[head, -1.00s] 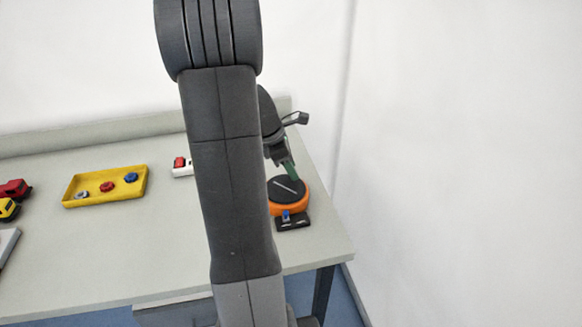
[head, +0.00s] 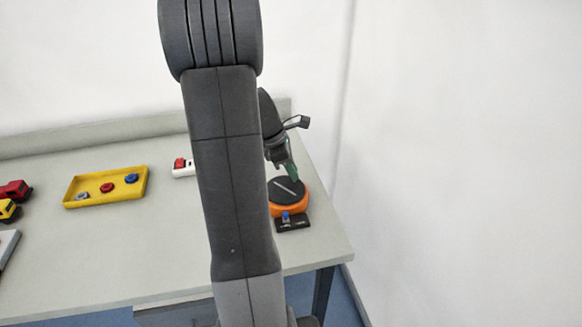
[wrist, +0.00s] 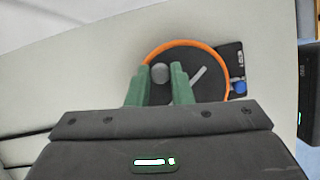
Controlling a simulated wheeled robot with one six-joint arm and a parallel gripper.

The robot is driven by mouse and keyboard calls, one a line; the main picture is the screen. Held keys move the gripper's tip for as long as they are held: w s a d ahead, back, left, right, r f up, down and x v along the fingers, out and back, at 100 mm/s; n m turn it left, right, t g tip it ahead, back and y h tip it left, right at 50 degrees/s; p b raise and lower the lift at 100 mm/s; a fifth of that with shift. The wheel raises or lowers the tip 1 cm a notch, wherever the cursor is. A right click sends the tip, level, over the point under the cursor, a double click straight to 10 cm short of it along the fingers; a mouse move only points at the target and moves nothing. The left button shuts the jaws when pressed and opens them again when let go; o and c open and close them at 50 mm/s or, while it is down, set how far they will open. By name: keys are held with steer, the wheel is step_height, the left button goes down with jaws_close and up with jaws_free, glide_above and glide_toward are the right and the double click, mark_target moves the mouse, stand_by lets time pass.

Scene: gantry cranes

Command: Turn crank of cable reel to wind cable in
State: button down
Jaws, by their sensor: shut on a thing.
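The cable reel (head: 277,207) is a round orange drum with a dark top and a pale bar across it, near the right end of the table. In the wrist view its orange rim (wrist: 186,43) curves around a dark face with the pale bar (wrist: 198,77). My gripper (head: 292,176) reaches down onto the reel's top from behind. In the wrist view the green fingers of my gripper (wrist: 161,77) stand on both sides of a round grey crank knob (wrist: 160,73) and are shut on it. My arm hides part of the reel's left side in the head view.
A black plate (head: 293,224) with a blue piece (head: 286,217) lies at the reel's front. A yellow tray (head: 72,202) holds small coloured parts on the left. A red and white item (head: 183,168) stands behind my arm. A white wall is at right.

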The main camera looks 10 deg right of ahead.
mark_target(293, 201)
steer(key=m, duration=0.1)
steer(key=m+g+p, duration=0.1)
steer(key=m, duration=0.1)
steer(key=s+d+m+p, duration=0.1)
steer(key=shift+s+r+m+g, duration=0.1)
steer(key=shift+m+g, duration=0.3)
steer(key=m, duration=0.2)
steer(key=s+m+g+y+p, duration=0.1)
steer(key=m+y+p, duration=0.1)
steer(key=m, duration=0.1)
steer(key=shift+s+d+m+g, duration=0.1)
steer(key=shift+s+m+g, duration=0.2)
steer(key=m, duration=0.1)
steer(key=s+m+y, duration=0.1)
steer(key=m, duration=0.1)
steer(key=m+y+p, duration=0.1)
steer(key=m, duration=0.1)
steer(key=shift+s+a, duration=0.3)
steer(key=m, duration=0.1)
steer(key=m+y, duration=0.1)
steer(key=m, duration=0.1)
steer(key=s+a+m, duration=0.1)
steer(key=m, duration=0.1)
steer(key=shift+y, duration=0.4)
steer(key=shift+a, duration=0.1)
steer(key=c, duration=1.3)
jaws_free()
steer(key=v, duration=1.3)
steer(key=shift+w+r+b, duration=0.25)
steer(key=shift+b, duration=0.05)
